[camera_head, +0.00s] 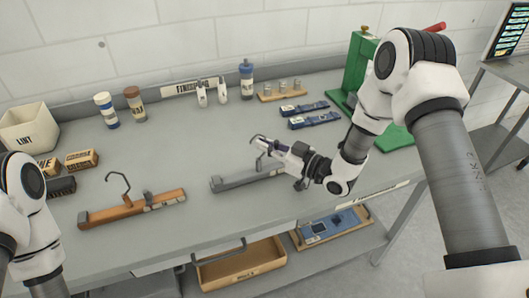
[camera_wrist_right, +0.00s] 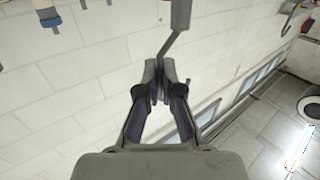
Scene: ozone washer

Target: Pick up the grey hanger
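The grey hanger (camera_head: 232,181) lies on the grey bench near the front edge, right of the wooden hanger. Its bar appears to rest on the bench top. My right gripper (camera_head: 262,145) is at its hook, above the bar. In the right wrist view, the fingertips (camera_wrist_right: 159,74) are close together around the thin hook rod of the hanger (camera_wrist_right: 170,45), whose block shows at the top edge. Part of the bar is hidden behind my gripper in the head view. My left arm shows at the lower left, but its gripper is out of view.
A wooden hanger (camera_head: 130,209) lies to the left. Blue clamps (camera_head: 314,120) and a green press (camera_head: 357,68) stand behind my right arm. Bottles (camera_head: 107,110), small boxes (camera_head: 81,159) and a lint bin (camera_head: 29,128) are at the left.

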